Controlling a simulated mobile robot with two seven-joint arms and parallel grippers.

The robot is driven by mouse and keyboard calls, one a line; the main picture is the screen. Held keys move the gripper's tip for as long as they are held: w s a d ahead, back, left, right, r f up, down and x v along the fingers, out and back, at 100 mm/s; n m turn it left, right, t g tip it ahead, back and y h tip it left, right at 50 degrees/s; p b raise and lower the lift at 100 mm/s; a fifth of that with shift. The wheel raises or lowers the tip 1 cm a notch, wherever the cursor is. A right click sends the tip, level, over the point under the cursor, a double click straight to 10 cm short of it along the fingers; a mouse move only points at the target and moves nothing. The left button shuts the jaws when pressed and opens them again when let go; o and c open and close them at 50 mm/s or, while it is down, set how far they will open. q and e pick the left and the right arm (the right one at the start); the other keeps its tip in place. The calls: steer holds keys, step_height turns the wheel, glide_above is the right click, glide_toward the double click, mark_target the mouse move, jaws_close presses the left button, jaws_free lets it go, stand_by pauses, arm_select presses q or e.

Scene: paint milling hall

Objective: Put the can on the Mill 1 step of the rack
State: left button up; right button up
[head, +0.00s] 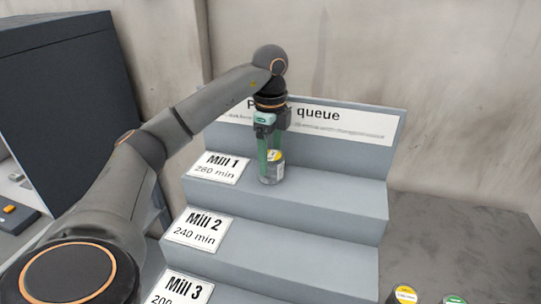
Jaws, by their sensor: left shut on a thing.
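The can (273,172) is a small grey can with a yellow and white label. It is upright at the Mill 1 step (330,190), the top step of the grey rack (300,242), right of the Mill 1 label (219,167). My left gripper (271,160) comes down from above, its green fingers shut on the can. The can's base appears to meet the step, but I cannot tell if it bears on it. The fingers hide part of the can. My right gripper is not in view.
The Mill 2 label (198,229) and Mill 3 label (180,290) mark lower steps, which look bare. A yellow-topped can (404,294) and a green-topped can (454,299) stand at the lower right. A sign board (350,122) rises behind the top step. A dark cabinet (70,90) stands left.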

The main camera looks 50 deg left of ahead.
mark_target(270, 155)
arm_select(q)
steer(key=shift+f, duration=0.1)
steer(key=shift+f, duration=0.15)
steer(key=o, duration=1.5)
steer(key=shift+r, duration=0.2)
steer(key=shift+r, duration=6.05)
